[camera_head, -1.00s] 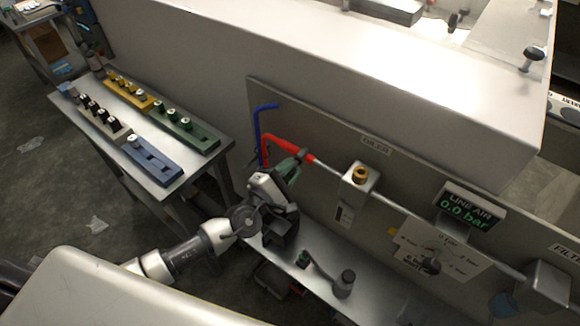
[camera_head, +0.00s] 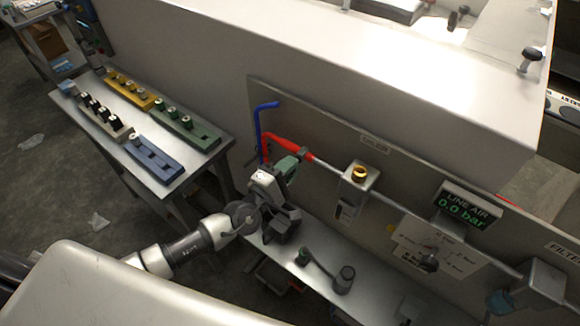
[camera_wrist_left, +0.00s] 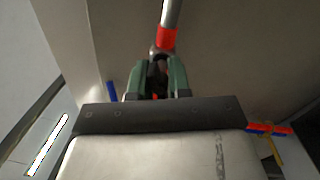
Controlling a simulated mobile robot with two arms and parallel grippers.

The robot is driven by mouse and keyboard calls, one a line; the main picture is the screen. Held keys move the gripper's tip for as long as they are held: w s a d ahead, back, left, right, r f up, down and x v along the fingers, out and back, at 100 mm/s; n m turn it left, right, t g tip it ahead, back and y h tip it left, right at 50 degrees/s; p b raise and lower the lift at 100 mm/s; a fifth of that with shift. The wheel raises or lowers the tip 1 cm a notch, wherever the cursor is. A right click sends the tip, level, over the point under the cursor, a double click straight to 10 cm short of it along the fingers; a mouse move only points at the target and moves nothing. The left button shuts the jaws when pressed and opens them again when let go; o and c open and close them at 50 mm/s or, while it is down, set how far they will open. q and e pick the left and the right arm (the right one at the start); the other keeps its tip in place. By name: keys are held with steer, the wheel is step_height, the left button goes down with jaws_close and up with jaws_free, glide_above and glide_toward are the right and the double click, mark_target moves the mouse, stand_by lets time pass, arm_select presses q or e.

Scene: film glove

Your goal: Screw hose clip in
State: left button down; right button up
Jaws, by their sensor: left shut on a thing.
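A red hose (camera_head: 281,142) runs along the wall panel and its end meets a grey metal pipe (camera_head: 328,165). A dark hose clip (camera_head: 305,154) sits around the hose near that end; it also shows in the wrist view (camera_wrist_left: 158,51). My left gripper (camera_head: 289,163) has green fingers, shut at the clip just below the hose. In the wrist view its fingertips (camera_wrist_left: 159,75) stand on either side of a dark part of the clip. The fingers hide part of the clip and its screw. My right gripper is not in view.
A blue hose (camera_head: 262,128) hangs left of the red one. An oiler (camera_head: 360,180) with an orange cap and a display reading 0.0 bar (camera_head: 468,208) are to the right. A shelf (camera_head: 325,262) below holds a dark-handled tool (camera_head: 343,279). A side table (camera_head: 205,160) holds coloured racks.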

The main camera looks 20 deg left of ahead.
arm_select(q)
steer(key=shift+s+f, duration=0.15)
steer(key=shift+f, duration=0.15)
steer(key=c, duration=1.3)
jaws_free()
steer(key=shift+c, duration=0.2)
steer(key=shift+o, duration=1.3)
steer(key=shift+r, duration=0.1)
steer(key=shift+a+r, duration=0.1)
steer(key=shift+s, duration=0.1)
steer(key=b+v, duration=0.2)
steer(key=v, duration=0.8)
steer(key=shift+s, duration=0.3)
